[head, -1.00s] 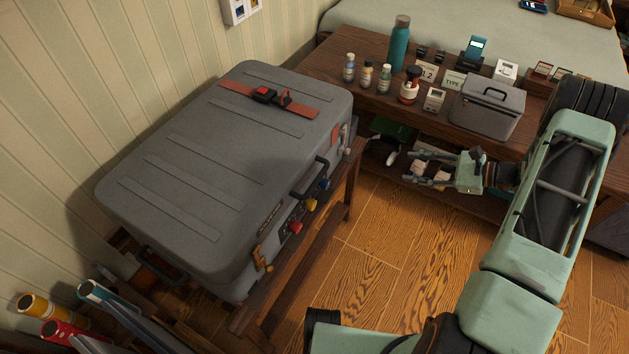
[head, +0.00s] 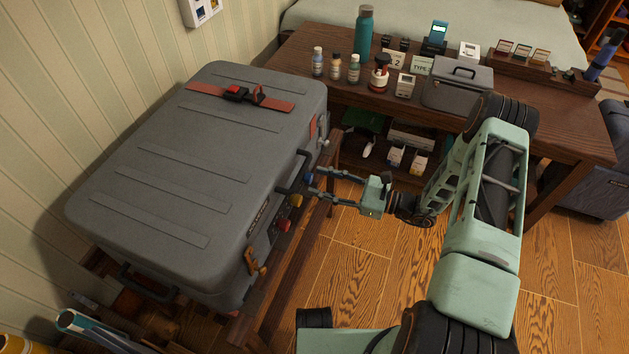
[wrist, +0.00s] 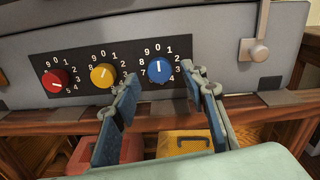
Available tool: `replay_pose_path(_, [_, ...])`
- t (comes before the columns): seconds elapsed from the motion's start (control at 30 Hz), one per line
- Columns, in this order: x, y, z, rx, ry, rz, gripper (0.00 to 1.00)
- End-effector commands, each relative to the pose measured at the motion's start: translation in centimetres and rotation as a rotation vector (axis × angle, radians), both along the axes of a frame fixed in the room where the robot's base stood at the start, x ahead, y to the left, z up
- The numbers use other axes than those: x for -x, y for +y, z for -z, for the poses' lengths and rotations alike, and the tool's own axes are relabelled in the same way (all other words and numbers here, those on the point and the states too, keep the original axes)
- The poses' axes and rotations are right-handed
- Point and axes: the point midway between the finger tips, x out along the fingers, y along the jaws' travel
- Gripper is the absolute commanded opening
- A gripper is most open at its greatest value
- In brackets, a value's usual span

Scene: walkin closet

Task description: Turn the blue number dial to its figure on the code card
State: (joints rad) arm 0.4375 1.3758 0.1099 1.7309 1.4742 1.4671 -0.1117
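The blue number dial (wrist: 160,70) is the rightmost of three dials on a black panel (wrist: 130,56) on the grey suitcase. Its white pointer mark stands about straight up, near the 0. The blue dial also shows small in the head view (head: 308,178). My gripper (wrist: 162,84) is open and empty, with one finger on each side below the blue dial. In the head view my gripper (head: 312,182) is at the suitcase's front; contact cannot be told.
The red dial (wrist: 56,80) and yellow dial (wrist: 102,75) sit left of the blue one. A metal latch (wrist: 259,50) is at right. The suitcase (head: 190,190) rests on a wooden bench. A desk (head: 560,120) holds bottles, small cards and a grey box (head: 457,88).

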Motion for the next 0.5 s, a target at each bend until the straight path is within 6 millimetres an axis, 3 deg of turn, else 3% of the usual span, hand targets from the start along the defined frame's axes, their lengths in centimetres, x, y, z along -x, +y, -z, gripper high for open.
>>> replay_pose_path(0.2, [-0.7,2.0,0.0,0.000,-0.001,-0.001,0.40])
replay_pose_path(0.5, [-0.8,2.3,0.0,0.000,0.000,0.000,0.40])
